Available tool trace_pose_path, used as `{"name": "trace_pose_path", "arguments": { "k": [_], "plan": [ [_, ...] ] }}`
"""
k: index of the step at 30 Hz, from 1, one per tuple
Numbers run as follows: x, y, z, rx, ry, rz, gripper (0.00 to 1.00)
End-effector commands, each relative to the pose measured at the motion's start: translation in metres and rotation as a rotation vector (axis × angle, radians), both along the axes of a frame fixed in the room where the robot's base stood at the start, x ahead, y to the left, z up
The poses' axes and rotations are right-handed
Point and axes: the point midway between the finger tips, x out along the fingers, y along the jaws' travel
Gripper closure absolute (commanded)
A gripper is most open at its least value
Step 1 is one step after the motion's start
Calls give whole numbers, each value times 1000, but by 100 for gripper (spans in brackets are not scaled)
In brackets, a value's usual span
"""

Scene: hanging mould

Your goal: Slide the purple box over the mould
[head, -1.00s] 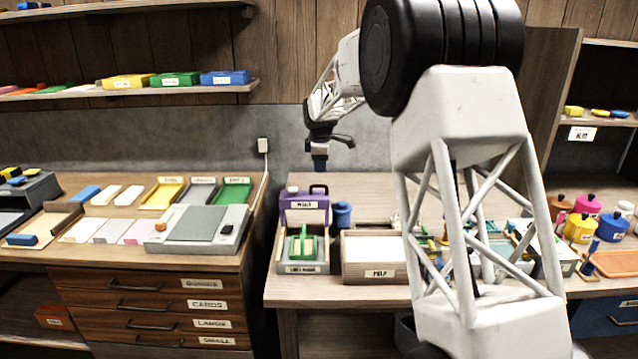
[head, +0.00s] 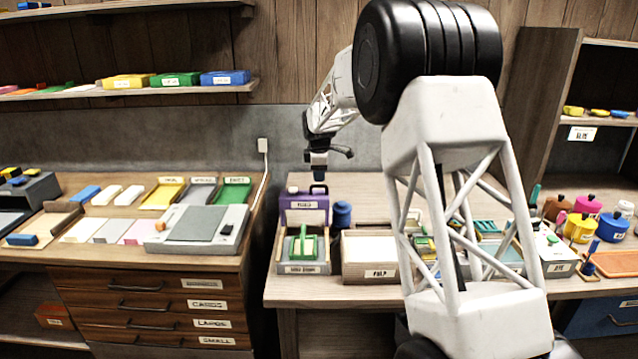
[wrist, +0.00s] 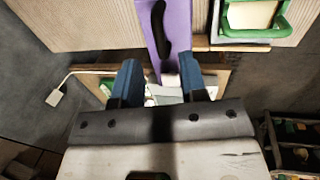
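The purple box (head: 303,207), with a dark handle and a white label, stands at the back of a grey wooden tray (head: 303,268) on the right-hand bench. The green mould (head: 302,244) with an upright handle sits in that tray, just in front of the purple box. My gripper (head: 318,173) is just above the purple box's handle. In the wrist view, my gripper (wrist: 161,77) has its two blue fingers spread apart. The purple box (wrist: 177,25) lies ahead of the fingertips, with nothing clearly between them. Part of the green mould (wrist: 255,22) shows at the upper right.
A blue jar (head: 342,214) stands close to the right of the purple box. A wooden pulp box (head: 369,258) is right of the tray. Colourful pots (head: 580,228) stand farther right. A gap separates the left-hand drawer bench (head: 150,300) from this bench.

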Motion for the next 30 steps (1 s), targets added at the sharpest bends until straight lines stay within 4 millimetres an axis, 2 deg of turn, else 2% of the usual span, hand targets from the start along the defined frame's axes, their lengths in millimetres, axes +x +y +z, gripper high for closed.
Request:
{"name": "trace_pose_path", "arguments": {
  "k": [3,9,23,30],
  "plan": [
    [3,0,-16,0,1,0,61],
    [6,0,-34,0,0,0,61],
    [8,0,-42,0,0,0,61],
    [8,0,-41,0,0,0,98]
  ]
}}
